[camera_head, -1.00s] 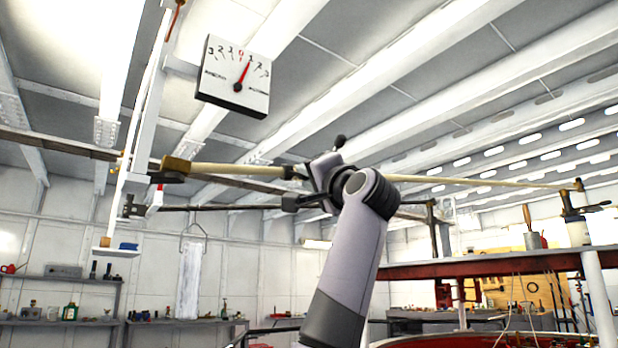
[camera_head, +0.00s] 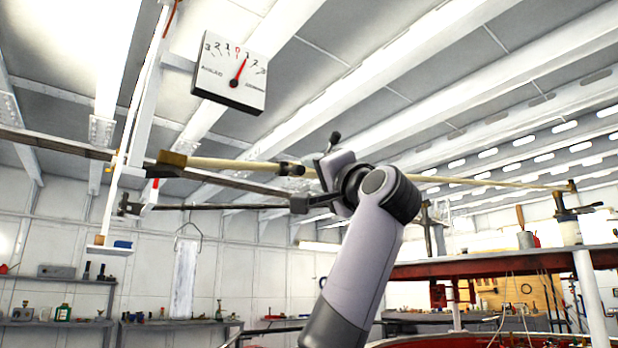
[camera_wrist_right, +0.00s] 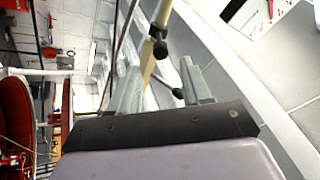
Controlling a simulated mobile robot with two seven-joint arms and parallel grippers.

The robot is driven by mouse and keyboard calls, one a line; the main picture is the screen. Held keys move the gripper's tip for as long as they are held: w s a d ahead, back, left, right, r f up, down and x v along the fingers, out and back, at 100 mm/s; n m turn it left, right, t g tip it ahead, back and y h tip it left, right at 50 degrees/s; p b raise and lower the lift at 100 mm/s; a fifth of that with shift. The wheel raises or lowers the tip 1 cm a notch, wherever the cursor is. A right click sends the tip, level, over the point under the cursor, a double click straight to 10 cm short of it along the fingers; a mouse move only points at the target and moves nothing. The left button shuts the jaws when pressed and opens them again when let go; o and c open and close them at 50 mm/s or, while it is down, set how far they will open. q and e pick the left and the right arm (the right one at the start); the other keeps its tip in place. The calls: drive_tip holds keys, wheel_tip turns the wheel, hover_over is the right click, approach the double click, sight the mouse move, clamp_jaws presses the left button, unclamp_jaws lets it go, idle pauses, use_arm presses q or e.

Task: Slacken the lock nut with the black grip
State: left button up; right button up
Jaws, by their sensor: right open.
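A long pale rod (camera_head: 225,163) runs across the head view, with a dial gauge (camera_head: 230,72) above it. A black collar with a stubby grip (camera_head: 290,169) sits on the rod; in the right wrist view this grip (camera_wrist_right: 160,48) lies beyond the fingertips. A second black knob (camera_head: 334,138) stands on a short stem above my gripper and also shows in the wrist view (camera_wrist_right: 178,93), nearer the right-hand finger. I cannot tell which belongs to the lock nut. My right gripper (camera_head: 312,182) is open, its fingers either side of the rod line (camera_wrist_right: 160,85). My left gripper is out of view.
A dark bar (camera_head: 220,207) runs below the rod. A white upright (camera_head: 135,130) stands at left, and a post with a black lever (camera_head: 568,215) at right on a red-edged deck (camera_head: 490,263). Shelves line the back wall.

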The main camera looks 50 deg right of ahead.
drive_tip(key=shift+v, duration=1.05)
